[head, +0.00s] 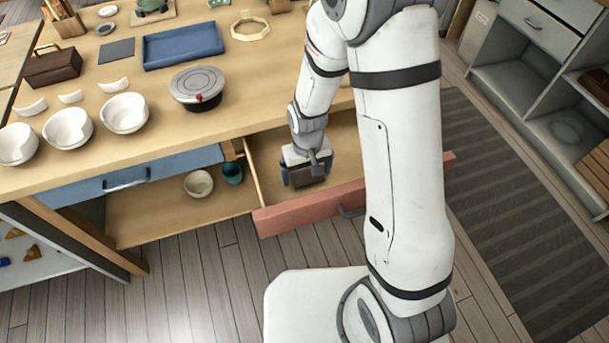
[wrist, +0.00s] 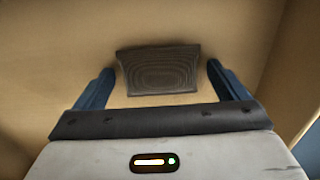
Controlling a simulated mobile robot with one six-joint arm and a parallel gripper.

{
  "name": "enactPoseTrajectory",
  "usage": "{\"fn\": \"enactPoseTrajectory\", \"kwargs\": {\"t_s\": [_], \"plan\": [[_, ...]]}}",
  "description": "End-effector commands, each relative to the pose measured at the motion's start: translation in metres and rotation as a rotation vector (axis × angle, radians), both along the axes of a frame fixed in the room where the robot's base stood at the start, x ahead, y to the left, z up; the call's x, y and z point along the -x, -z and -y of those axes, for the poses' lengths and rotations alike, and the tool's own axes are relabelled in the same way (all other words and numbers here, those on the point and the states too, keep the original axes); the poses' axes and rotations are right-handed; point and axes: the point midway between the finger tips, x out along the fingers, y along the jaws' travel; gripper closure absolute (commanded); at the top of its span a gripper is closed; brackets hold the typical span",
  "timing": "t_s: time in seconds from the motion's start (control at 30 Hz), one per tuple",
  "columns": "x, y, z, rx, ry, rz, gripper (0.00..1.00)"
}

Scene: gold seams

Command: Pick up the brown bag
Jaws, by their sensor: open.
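A small dark brown item (head: 307,176), which appears to be the brown bag, lies in the open drawer with the red front (head: 290,208). In the wrist view it is a dark, ridged, roughly rectangular shape (wrist: 160,70) on the pale drawer floor. My gripper (head: 306,182) points down into the drawer over it. In the wrist view my gripper (wrist: 160,72) is open, with one blue finger on each side of the item and a visible gap at both sides. The gripper hides part of the item in the head view.
A second compartment, below the blue drawer front (head: 130,176), holds a cream bowl (head: 198,184) and a teal cup (head: 232,173). The worktop above carries white bowls (head: 68,129), a round grey-lidded pot (head: 198,88), a blue tray (head: 183,45) and a dark brown box (head: 52,66).

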Motion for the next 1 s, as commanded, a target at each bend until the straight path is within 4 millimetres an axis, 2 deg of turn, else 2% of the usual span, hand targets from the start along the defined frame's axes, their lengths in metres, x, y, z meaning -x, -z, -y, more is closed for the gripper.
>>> {"fn": "enactPoseTrajectory", "kwargs": {"t_s": [0.13,0.8,1.0], "plan": [[-0.0001,-0.0005,0.0002,0.000,0.001,0.000,0.08],[-0.0003,-0.0011,0.0005,0.000,0.002,0.000,0.62],[-0.0004,-0.0014,0.0007,0.000,0.002,0.001,0.62]]}}
